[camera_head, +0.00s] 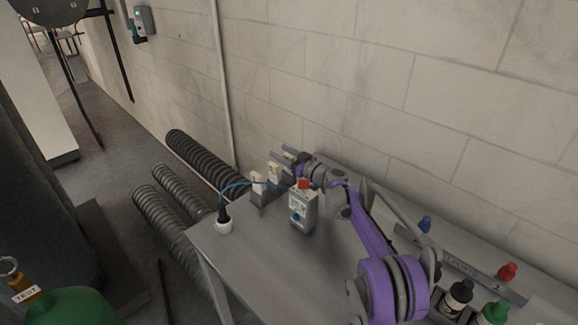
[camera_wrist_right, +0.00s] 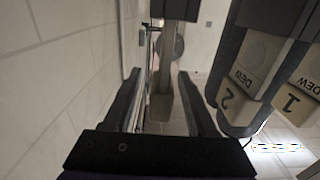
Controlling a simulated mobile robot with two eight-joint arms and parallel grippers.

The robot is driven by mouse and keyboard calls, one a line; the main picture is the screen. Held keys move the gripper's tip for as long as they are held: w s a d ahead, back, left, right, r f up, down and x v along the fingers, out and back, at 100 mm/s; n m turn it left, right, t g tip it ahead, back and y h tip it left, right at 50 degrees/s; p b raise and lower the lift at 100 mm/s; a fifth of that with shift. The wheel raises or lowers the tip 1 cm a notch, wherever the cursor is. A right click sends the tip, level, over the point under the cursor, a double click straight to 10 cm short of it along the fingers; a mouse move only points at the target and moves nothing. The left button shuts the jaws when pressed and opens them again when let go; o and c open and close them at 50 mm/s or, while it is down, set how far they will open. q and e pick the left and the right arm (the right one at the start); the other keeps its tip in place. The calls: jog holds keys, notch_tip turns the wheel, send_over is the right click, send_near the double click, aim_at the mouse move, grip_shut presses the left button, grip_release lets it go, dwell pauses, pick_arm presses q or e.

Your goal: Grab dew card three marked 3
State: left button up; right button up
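Two pale dew cards, marked 2 (camera_wrist_right: 240,88) and 1 (camera_wrist_right: 288,98), sit in dark holders at the right of the right wrist view. A third pale card (camera_wrist_right: 165,106) shows nearly edge-on between my right gripper's fingers; its number cannot be read. My right gripper (camera_wrist_right: 160,82) is open, one finger on each side of this card, with gaps visible. In the head view the cards marked 1 and 2 appear as small pale blocks (camera_head: 258,181) (camera_head: 274,170) near the wall. My right gripper (camera_head: 296,160) is at the farthest holder, partly hiding it. My left gripper is not in view.
A grey meter box (camera_head: 302,211) with a red knob stands on the metal table (camera_head: 262,262), close to my right arm. A blue cable runs from a dark probe in a white cup (camera_head: 223,224). Bottles (camera_head: 458,298) stand at right. The block wall is close behind.

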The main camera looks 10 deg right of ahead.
grip_shut()
jog(key=shift+r, duration=0.1)
